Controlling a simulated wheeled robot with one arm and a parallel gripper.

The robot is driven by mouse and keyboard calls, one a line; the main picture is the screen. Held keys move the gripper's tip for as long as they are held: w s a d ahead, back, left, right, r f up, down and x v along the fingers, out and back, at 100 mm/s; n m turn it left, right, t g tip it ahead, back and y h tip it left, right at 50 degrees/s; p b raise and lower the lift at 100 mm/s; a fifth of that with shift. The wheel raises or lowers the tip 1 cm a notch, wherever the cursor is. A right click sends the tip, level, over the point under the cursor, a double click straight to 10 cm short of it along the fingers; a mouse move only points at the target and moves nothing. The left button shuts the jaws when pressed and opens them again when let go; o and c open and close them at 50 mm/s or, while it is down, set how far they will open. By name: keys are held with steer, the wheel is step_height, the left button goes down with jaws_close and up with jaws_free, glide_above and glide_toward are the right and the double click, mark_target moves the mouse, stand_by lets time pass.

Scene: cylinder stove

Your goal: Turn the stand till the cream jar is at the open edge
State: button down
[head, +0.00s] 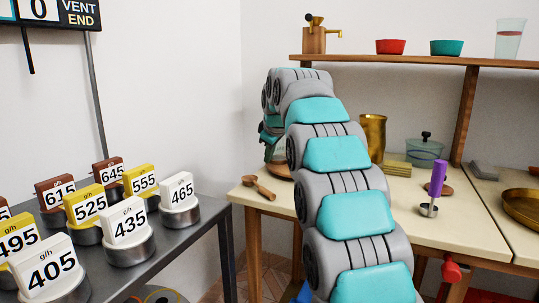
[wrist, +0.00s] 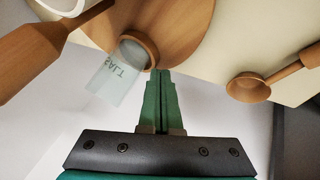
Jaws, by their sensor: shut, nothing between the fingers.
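The stand (wrist: 190,32) is a round wooden disc at the top of the wrist view; part of its edge also shows low behind my arm in the head view. A clear jar (wrist: 118,66) lettered SALT, with a wooden ring at one end, is at the stand's edge. My gripper (wrist: 158,74) has its green fingers shut and empty, tips beside that ring; I cannot tell if they touch. A white round thing (wrist: 64,5) is cut off at top left; I cannot tell if it is the cream jar. My arm hides most of the stand in the head view.
A wooden scoop (head: 258,187) lies on the table, left of my arm; it also shows in the wrist view (wrist: 248,87). A brass cup (head: 373,136), a lidded glass pot (head: 425,150) and a purple-handled tool (head: 437,185) are to the right. Numbered blocks stand on the grey table (head: 165,245).

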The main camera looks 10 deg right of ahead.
steer(key=shift+w+r+m+h+p, duration=0.1)
steer(key=shift+w+m+h+p, duration=0.15)
steer(key=shift+m+h+p, duration=0.1)
steer(key=shift+w+m+h+p, duration=0.35)
steer(key=shift+w+m+p, duration=0.35)
steer(key=shift+p, duration=0.3)
steer(key=w+m+p, duration=0.1)
steer(key=w+m+h+p, duration=0.2)
steer(key=shift+d+g+p, duration=0.25)
steer(key=shift+g+p, duration=0.05)
steer(key=shift+p, duration=0.1)
steer(key=shift+w+d+p, duration=0.5)
steer(key=shift+w+p, duration=0.35)
steer(key=shift+w, duration=0.2)
